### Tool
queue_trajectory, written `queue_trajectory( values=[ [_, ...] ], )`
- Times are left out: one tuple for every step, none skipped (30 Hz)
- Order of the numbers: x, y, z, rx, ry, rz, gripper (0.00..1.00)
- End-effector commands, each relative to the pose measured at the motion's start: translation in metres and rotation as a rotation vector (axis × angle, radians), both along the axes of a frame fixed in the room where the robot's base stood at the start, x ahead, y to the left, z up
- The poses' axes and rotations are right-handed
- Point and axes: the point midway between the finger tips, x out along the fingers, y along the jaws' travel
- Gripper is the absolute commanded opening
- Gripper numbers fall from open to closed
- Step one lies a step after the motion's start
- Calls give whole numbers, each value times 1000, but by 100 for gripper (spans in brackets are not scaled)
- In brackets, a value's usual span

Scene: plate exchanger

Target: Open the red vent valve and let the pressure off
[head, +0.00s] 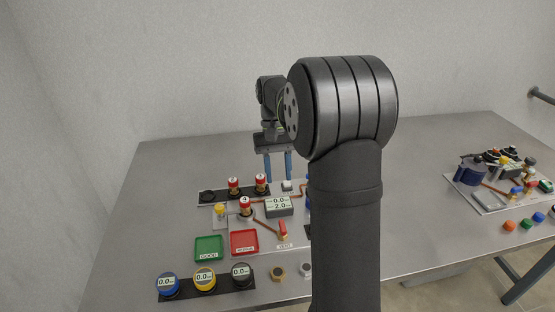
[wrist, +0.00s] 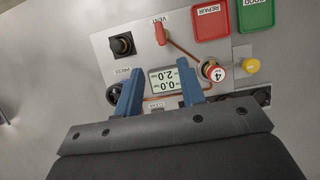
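The red vent valve (head: 283,228) is a small upright red handle on the light panel, by the VENT label. It also shows in the wrist view (wrist: 160,34), upper middle, at the end of a copper pipe. The grey display box (head: 279,206) reads 0.0 and 2.0; it shows between my fingers in the wrist view (wrist: 167,79). My gripper (head: 278,181) has two blue fingers, spread apart with nothing between them. It hangs above the far part of the panel, beyond the display and apart from the valve. In the wrist view my gripper (wrist: 163,72) is below the valve.
Red-and-white cartridges stand left of the display, one marked 4 (wrist: 212,71). A green tray (head: 209,248) and a red REPAIR tray (head: 244,242) lie in front. A black knob (wrist: 122,45) is near the valve. My arm hides the panel's right part. A second equipment board (head: 490,203) stands right.

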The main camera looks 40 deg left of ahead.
Motion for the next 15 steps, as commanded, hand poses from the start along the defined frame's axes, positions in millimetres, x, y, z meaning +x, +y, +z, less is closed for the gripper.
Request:
queue_trajectory(
  values=[
    [3,3,8,2,-2,0,36],
    [4,4,12,1,-1,0,36],
    [6,6,17,2,-2,0,36],
    [6,6,20,1,-1,0,36],
    [7,7,23,1,-1,0,36],
    [8,8,25,1,-1,0,36],
    [8,8,27,1,-1,0,36],
    [8,9,28,1,-1,0,36],
    [9,9,29,0,0,0,36],
    [9,9,30,-1,1,0,36],
    [9,9,30,-1,1,0,36],
    [9,9,30,-1,1,0,36],
    [9,9,30,-1,1,0,36],
    [9,9,30,-1,1,0,36],
    [9,9,30,-1,1,0,36]
  ],
)
